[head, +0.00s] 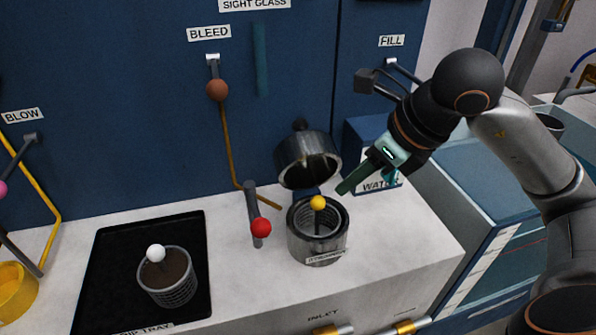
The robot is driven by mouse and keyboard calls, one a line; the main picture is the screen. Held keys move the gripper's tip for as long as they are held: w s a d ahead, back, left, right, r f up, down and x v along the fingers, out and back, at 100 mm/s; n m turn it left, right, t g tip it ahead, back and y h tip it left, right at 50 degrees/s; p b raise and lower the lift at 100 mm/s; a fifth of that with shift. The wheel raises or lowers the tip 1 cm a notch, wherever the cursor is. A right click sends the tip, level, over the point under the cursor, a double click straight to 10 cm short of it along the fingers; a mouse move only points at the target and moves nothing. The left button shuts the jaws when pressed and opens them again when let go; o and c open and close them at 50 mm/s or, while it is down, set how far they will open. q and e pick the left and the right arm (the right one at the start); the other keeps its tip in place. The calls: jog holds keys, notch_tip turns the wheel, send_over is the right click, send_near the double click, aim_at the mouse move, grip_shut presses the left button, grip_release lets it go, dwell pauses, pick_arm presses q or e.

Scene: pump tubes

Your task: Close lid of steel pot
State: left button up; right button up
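The steel pot (303,243) stands upright on the white counter, labelled on its front. A basket with a yellow ball knob (318,203) sits inside it. The pot's lid (308,165) is raised behind the opening, tilted back with its hollow underside facing forward and a dark knob at its top. My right gripper (348,187) is to the right of the lid and above the pot's right rear side, apart from both as far as I can see. Its green fingers point down and left; whether they are apart is unclear. My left gripper is not in view.
A red-knobbed lever (260,228) stands close to the left of the pot. A black tray (108,262) with a mesh basket (172,287) lies further left. A blue box labelled WATER (366,132) stands behind my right gripper. The counter right of the pot is clear.

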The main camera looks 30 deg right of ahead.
jog(key=shift+w+a+r+n, duration=0.15)
jog(key=shift+w+n, duration=0.3)
jog(key=shift+n, duration=0.25)
jog(key=shift+c, duration=0.7)
jog(key=w+n, duration=0.1)
jog(key=n, duration=0.1)
jog(key=w+a+n, duration=0.1)
jog(key=n, duration=0.1)
jog(key=w+r+n, duration=0.1)
jog(key=n, duration=0.1)
jog(key=shift+w+a+r, duration=0.1)
jog(key=shift+w+a, duration=0.2)
grip_shut()
jog(key=w+a+r+n+t+h+b, duration=0.15)
jog(key=w+r+n, duration=0.3)
jog(key=n, duration=0.65)
jog(key=w+a+r+n+h, duration=0.15)
jog(key=w+r+n, duration=0.35)
jog(key=n, duration=0.5)
send_over(283, 147)
jog(key=shift+n+h, duration=0.3)
jog(key=shift+h, duration=0.1)
jog(key=f, duration=0.6)
jog(key=w+f, duration=0.1)
jog(key=f, duration=0.2)
jog(key=shift+d+f, duration=0.2)
jog(key=shift+d, duration=0.05)
jog(key=shift+s+a+f, duration=0.15)
jog(key=shift+s+f, duration=0.05)
jog(key=shift+s, duration=0.35)
